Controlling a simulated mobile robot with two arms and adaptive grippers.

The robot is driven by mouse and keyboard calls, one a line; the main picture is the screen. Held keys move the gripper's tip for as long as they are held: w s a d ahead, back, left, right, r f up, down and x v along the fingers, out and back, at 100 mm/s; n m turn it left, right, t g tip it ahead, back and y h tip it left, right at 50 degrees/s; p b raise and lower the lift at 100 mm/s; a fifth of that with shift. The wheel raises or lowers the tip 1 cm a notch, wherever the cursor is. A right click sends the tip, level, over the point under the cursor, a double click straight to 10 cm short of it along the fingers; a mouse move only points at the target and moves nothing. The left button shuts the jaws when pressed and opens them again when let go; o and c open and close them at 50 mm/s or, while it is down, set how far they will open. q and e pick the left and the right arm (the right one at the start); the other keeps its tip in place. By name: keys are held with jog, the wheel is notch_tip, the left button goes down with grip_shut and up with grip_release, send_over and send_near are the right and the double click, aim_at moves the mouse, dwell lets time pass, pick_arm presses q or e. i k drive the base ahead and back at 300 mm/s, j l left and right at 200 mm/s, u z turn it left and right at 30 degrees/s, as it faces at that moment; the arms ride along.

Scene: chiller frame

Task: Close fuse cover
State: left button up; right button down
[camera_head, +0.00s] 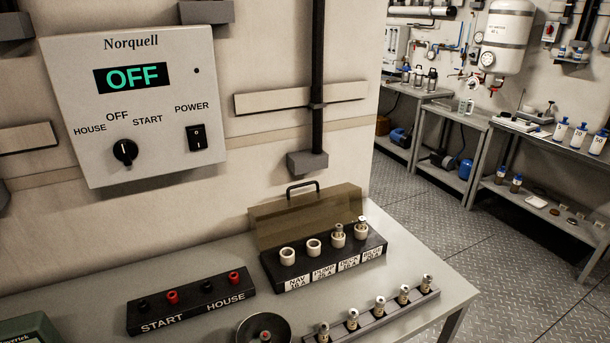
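The fuse cover (303,216) is a see-through brown panel with a black handle (303,188) on its top edge. It stands raised at the back of the black fuse block (327,269), so the block's top is uncovered. The block has a row of white round holders above labels. The two left holders (288,257) look open and empty. The two right ones have metal-capped fuses (338,233) standing in them. Neither of my grippers is in view.
A rack (375,317) with several fuses lies in front of the block. A START/HOUSE terminal strip (191,302) and a round dark dial (264,332) are to the left. A Norquell panel (133,106) reading OFF hangs on the wall. Workbenches (545,208) stand at right.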

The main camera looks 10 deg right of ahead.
aim_at(356, 205)
jog(key=l+u, duration=1.1)
jog(key=i+j, duration=0.05)
jog(key=j, duration=0.05)
